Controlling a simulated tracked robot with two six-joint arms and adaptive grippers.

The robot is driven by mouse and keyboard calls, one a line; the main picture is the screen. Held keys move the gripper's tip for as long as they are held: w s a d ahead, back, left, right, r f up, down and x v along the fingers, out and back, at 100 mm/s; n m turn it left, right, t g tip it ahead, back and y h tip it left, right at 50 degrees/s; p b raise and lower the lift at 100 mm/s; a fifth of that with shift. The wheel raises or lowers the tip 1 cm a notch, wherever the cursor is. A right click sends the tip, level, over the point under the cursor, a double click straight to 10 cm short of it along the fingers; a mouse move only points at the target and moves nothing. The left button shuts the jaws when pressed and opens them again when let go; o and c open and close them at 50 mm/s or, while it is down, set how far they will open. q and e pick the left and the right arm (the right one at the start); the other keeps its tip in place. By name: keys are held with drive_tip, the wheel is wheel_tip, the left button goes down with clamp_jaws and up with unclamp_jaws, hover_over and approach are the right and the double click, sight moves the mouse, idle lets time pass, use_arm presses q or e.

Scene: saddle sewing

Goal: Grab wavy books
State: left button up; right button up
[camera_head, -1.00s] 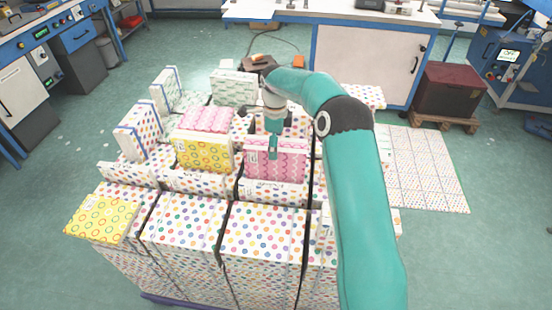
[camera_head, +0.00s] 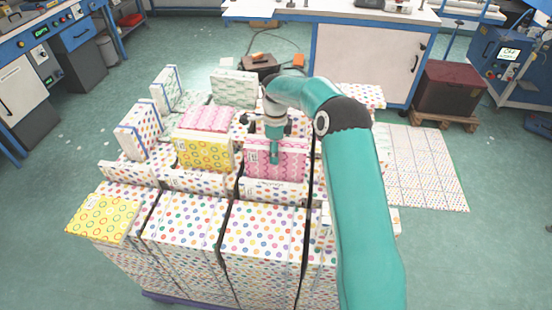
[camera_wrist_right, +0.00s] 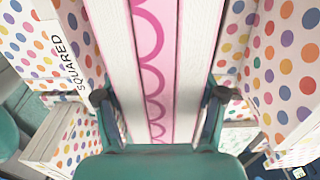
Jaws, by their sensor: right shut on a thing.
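A pink book with a wavy pattern (camera_head: 290,163) stands upright in the dotted stacks in the head view. My right gripper (camera_head: 274,150) reaches down onto it from above. In the right wrist view, the book's spine with pink wavy line (camera_wrist_right: 153,65) and white pages lies between the two fingers of my right gripper (camera_wrist_right: 160,100), which is shut on it. A second pink wavy-looking book (camera_head: 208,118) lies behind the yellow book to the left, partly hidden. My left gripper is not in view.
A yellow patterned book (camera_head: 203,153) stands just left of the held book. Another yellow book (camera_head: 103,217) lies at the front left corner. Dotted books (camera_head: 180,222) crowd around. A flat dotted area (camera_head: 425,170) lies on the floor at right.

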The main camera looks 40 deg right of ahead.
drive_tip(key=shift+w+d+r, duration=0.1)
drive_tip(key=shift+w+r, duration=0.05)
clamp_jaws()
drive_tip(key=shift+r, duration=0.1)
